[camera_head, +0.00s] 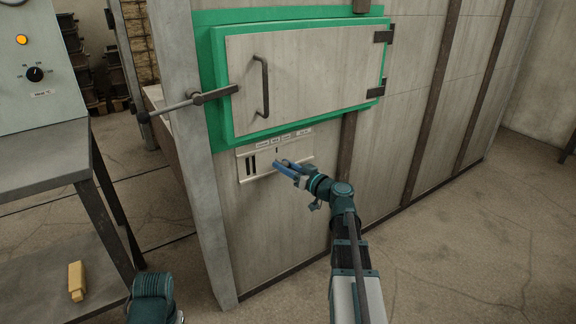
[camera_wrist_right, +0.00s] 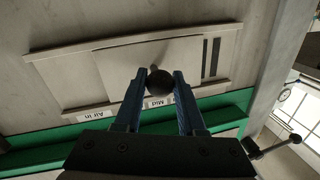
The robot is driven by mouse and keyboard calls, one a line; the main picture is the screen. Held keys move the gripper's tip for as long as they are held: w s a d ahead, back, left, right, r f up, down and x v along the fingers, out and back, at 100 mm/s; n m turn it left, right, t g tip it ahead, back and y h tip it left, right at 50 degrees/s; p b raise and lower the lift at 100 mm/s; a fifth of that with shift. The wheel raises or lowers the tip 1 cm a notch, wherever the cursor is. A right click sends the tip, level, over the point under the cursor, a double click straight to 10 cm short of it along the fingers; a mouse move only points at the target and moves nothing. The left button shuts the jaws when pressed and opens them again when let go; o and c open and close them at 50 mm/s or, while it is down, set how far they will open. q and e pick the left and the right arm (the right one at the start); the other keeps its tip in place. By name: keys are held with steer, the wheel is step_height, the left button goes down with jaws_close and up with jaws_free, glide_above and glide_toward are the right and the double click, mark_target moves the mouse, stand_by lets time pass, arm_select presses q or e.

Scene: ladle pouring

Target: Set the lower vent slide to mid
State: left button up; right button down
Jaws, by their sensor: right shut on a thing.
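The lower vent slide (camera_head: 264,172) is a pale flat plate in a frame on the furnace wall, below the green-edged door. It also shows in the wrist view (camera_wrist_right: 110,72). A dark round knob (camera_wrist_right: 159,82) stands out from the plate, close to the "Mid" label (camera_wrist_right: 156,103) and roughly in line with it. My right gripper (camera_head: 282,165) is shut on the knob, one blue finger on each side, as the wrist view shows (camera_wrist_right: 159,78). Two dark vent slots (camera_head: 251,164) are uncovered at the plate's left in the head view. My left gripper is not in view.
The pale door (camera_head: 315,75) with its handle and a latch bar (camera_head: 190,103) is just above. A metal table with a control box (camera_head: 38,65) stands at the left. A yellow block (camera_head: 76,281) lies on its lower shelf. The floor at right is clear.

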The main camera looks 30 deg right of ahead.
steer(key=c, duration=0.5)
jaws_free()
steer(key=shift+s, duration=0.15)
steer(key=v, duration=1.3)
steer(key=shift+s+d, duration=0.1)
steer(key=shift+s, duration=0.2)
steer(key=a+f+n+g+y+p, duration=0.15)
steer(key=a+f+g, duration=0.35)
steer(key=a, duration=0.8)
steer(key=a+f+n+g+y+p, duration=0.15)
steer(key=a+f+g, duration=0.35)
steer(key=a, duration=0.7)
steer(key=s+a+f+g+h+p, duration=0.1)
steer(key=s+a+f+g+h, duration=0.25)
steer(key=s+a, duration=0.25)
steer(key=s+a+f+g+h+p, duration=0.2)
steer(key=s+a+f+g+h, duration=0.1)
steer(key=s+a+g+h, duration=0.25)
steer(key=shift+t, duration=0.7)
steer(key=r+p, duration=1.2)
steer(key=r, duration=0.1)
steer(key=s+r+p, duration=0.1)
steer(key=r+p, duration=1.1)
steer(key=p, duration=0.1)
steer(key=s+r+p, duration=0.1)
steer(key=r+p, duration=1.1)
steer(key=r, duration=0.1)
steer(key=shift+s+a+r+p, duration=0.15)
steer(key=shift+a+r+p, duration=0.15)
steer(key=shift+p, duration=0.1)
